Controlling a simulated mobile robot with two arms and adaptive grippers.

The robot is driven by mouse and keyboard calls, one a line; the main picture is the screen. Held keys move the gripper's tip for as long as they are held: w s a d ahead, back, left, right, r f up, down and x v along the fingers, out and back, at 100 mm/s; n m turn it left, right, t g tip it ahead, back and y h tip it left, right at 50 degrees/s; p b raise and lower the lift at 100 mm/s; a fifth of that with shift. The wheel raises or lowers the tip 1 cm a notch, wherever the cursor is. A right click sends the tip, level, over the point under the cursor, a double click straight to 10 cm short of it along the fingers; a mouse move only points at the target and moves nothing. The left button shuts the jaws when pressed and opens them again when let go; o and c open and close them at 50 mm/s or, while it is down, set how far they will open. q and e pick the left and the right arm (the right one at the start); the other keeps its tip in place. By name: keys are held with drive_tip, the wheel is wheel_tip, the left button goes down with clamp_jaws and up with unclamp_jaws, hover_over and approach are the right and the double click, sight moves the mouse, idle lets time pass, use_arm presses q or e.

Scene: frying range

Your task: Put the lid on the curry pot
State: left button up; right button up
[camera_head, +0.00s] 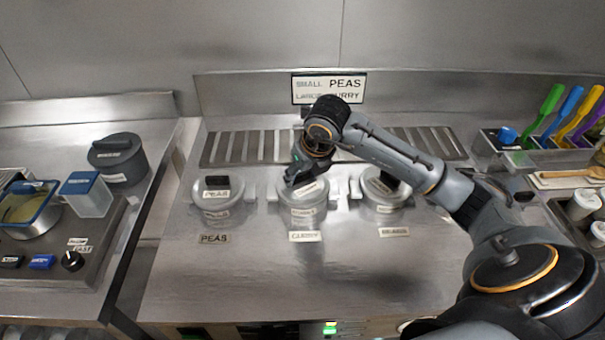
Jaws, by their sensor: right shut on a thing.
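The curry pot (303,213) is the middle one of three metal pots in the steel counter, behind a CURRY label. A round lid (313,190) with a pale label is at its top. I cannot tell whether it rests fully on the rim or is slightly above it. My right gripper (297,178) points down over this pot and is shut on the lid, at its handle, which the fingers hide. My left gripper is out of view.
A PEAS pot (218,208) with a black-handled lid stands close on the left. Another lidded pot (384,205) stands close on the right, partly behind my right arm. A slotted steel strip (250,147) runs behind. The counter front is clear.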

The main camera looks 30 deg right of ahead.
idle(0.4)
drive_tip(key=o, duration=1.3)
drive_tip(key=shift+o, duration=0.2)
drive_tip(key=o, duration=0.4)
drive_tip(key=shift+c, duration=0.2)
wheel_tip(320, 180, up, 7)
drive_tip(key=p, duration=0.4)
